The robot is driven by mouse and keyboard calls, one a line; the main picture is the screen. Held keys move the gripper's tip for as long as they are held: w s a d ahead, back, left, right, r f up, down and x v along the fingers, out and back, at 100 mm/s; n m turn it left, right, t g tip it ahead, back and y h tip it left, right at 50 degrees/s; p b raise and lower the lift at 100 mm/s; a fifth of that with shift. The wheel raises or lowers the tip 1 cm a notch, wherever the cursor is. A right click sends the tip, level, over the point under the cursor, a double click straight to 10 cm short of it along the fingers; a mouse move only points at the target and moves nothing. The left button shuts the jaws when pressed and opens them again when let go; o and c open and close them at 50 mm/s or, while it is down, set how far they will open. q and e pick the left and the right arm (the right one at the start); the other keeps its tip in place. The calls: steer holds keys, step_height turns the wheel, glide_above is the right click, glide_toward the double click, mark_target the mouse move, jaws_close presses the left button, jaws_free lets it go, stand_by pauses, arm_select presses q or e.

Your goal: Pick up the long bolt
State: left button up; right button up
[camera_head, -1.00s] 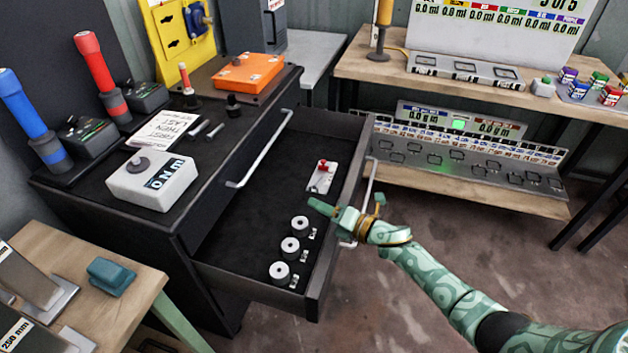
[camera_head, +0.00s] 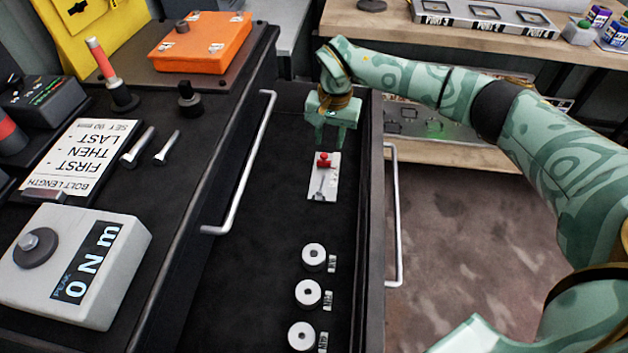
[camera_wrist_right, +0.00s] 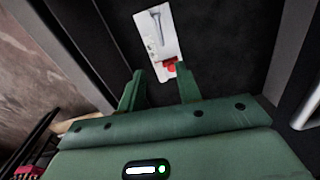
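Two silver bolts lie side by side on the black cabinet top in the head view: a longer one (camera_head: 138,146) and a shorter one (camera_head: 167,147). A white plate (camera_head: 318,188) in the open drawer carries a red knob (camera_head: 324,160) and a grey bolt-shaped item. In the right wrist view this grey item (camera_wrist_right: 157,26) shows on the plate; I cannot tell if it is solid or a picture. My right gripper (camera_head: 330,145) points down over the drawer, just behind the red knob. Its fingers are apart and empty. My left gripper is not in view.
The open drawer (camera_head: 376,240) also holds several white round weights along its right side. A card (camera_head: 82,150), a grey torque meter (camera_head: 105,290), a black knob (camera_head: 189,98) and an orange box (camera_head: 203,42) stand on the cabinet. The drawer's left floor is clear.

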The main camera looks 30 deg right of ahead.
steer(key=b, duration=0.3)
glide_above(323, 181)
steer(key=f, duration=0.8)
steer(key=shift+w+d+f, duration=0.15)
steer(key=shift+d+f, duration=0.2)
steer(key=shift+f, duration=0.4)
steer(key=shift+a+f+b, duration=0.15)
steer(key=shift+f+b, duration=0.4)
steer(key=shift+f, duration=0.15)
step_height(323, 181, down, 3)
steer(key=shift+a+f+b, duration=0.15)
steer(key=shift+b, duration=0.8)
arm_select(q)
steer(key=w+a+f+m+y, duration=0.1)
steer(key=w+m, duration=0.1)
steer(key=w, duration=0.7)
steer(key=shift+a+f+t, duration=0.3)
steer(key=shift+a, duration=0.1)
arm_select(e)
jaws_close()
